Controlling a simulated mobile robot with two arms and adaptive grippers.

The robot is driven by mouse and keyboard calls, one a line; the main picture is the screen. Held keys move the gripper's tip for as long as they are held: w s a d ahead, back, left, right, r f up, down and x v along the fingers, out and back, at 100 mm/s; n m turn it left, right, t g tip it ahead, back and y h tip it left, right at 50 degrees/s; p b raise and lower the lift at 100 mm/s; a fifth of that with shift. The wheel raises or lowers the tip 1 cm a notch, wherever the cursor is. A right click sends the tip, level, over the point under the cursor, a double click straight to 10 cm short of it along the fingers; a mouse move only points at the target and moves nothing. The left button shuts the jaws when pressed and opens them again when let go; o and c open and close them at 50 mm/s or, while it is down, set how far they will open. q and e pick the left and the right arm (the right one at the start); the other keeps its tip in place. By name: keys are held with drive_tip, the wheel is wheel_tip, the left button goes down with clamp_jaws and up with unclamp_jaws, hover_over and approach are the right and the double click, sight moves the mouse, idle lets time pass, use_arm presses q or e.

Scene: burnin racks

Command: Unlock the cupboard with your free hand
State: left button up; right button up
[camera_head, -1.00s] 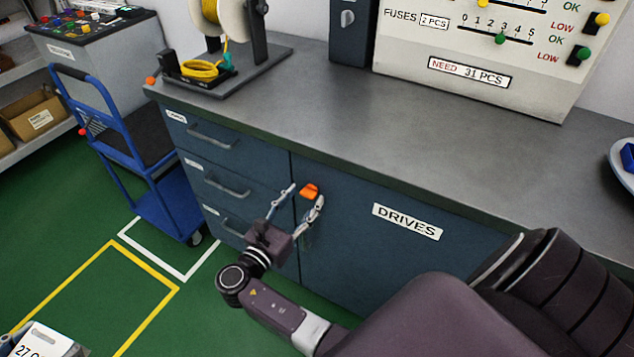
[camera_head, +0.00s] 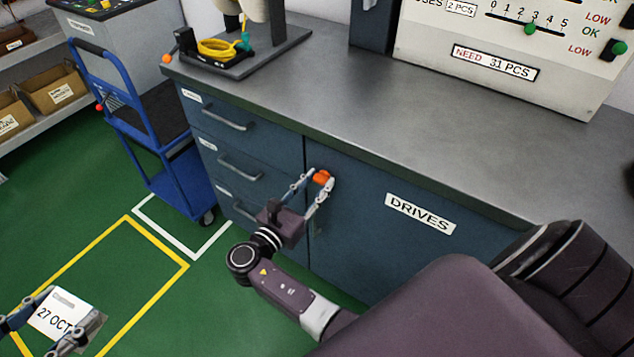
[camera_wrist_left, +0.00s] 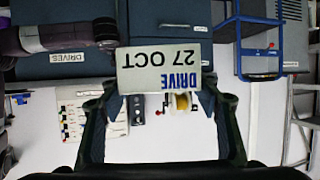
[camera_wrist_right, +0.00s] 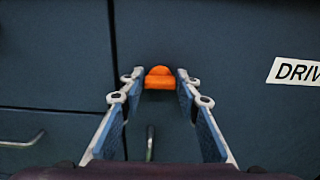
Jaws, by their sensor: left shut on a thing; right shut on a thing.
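The cupboard is the dark blue door (camera_head: 400,255) labelled DRIVES under the grey worktop; it is closed. Its orange lock knob (camera_head: 322,177) sits near the door's upper left edge. My right gripper (camera_head: 315,184) is shut on this knob. In the right wrist view the knob (camera_wrist_right: 158,79) lies between the fingertips, its bar roughly level there. My left gripper (camera_head: 72,306) is shut on a light grey drive (camera_head: 60,313) marked 27 OCT, held at lower left over the green floor. The drive (camera_wrist_left: 160,68) also shows upside down in the left wrist view.
Drawers with bar handles (camera_head: 240,168) stand left of the door. A blue trolley (camera_head: 180,190) is further left. A spool stand (camera_head: 240,65) and a NEED 31 PCS panel (camera_head: 500,85) stand on the worktop (camera_head: 400,125), whose middle is clear.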

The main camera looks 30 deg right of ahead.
drive_tip(key=shift+m, duration=0.4)
use_arm(q)
drive_tip(key=shift+f+b, duration=0.45)
use_arm(e)
drive_tip(key=m, duration=0.3)
drive_tip(key=shift+m, duration=0.3)
use_arm(q)
drive_tip(key=shift+f+b, duration=0.95)
use_arm(e)
drive_tip(key=m, duration=0.4)
drive_tip(key=shift+s+d+f+m, duration=0.1)
drive_tip(key=shift+m, duration=0.2)
drive_tip(key=m+b, duration=0.3)
drive_tip(key=m, duration=0.2)
drive_tip(key=shift+f, duration=0.15)
use_arm(q)
drive_tip(key=shift+f+b, duration=1.55)
drive_tip(key=shift+f, duration=1.5)
use_arm(e)
drive_tip(key=shift+m, duration=2)
drive_tip(key=o, duration=1.2)
drive_tip(key=shift+s+d, duration=0.1)
drive_tip(key=shift+c, duration=0.2)
